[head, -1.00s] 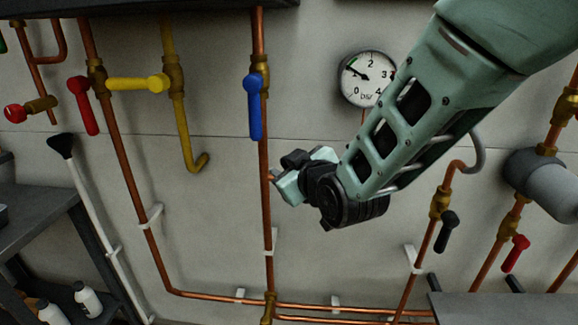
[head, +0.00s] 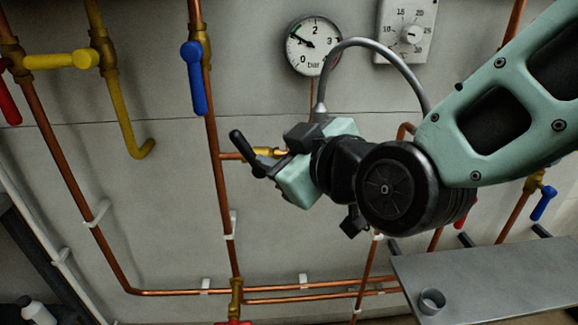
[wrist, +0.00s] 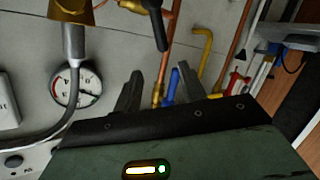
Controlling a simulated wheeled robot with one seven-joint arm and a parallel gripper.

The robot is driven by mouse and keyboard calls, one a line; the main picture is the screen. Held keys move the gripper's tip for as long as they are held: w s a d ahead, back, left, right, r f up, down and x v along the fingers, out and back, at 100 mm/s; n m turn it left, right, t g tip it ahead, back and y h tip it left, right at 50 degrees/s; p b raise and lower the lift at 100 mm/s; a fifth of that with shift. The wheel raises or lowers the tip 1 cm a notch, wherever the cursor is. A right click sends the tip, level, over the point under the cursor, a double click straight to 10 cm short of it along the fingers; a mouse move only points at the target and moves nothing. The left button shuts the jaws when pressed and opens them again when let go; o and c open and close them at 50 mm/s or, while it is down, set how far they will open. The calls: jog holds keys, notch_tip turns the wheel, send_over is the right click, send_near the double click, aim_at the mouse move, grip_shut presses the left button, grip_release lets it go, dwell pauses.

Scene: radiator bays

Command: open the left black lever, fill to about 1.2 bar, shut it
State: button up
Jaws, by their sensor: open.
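The left black lever (head: 244,153) slants beside a brass valve (head: 266,152) on a short copper branch, left of my gripper. In the wrist view, the lever (wrist: 158,24) shows at top centre, beyond the fingers. My gripper (head: 284,160) is open, its fingers close to the lever; I cannot tell whether they touch it. In the wrist view, the two fingers of my gripper (wrist: 157,86) stand apart with nothing gripped between them. The pressure gauge (head: 313,45) has its needle at the upper left, roughly near 1 bar; the exact value is unclear. My arm hides the right black lever.
A grey hose (head: 378,45) arches above my gripper. A blue lever (head: 194,78) and a yellow lever (head: 62,61) are to the left. A dial thermostat (head: 409,32) is at the upper right. A grey shelf (head: 490,280) with a small cup (head: 432,301) is at the lower right.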

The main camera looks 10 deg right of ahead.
jog(key=shift+b+v, duration=0.9)
jog(key=shift+b, duration=0.3)
jog(key=shift+s, duration=0.1)
dwell(6.7)
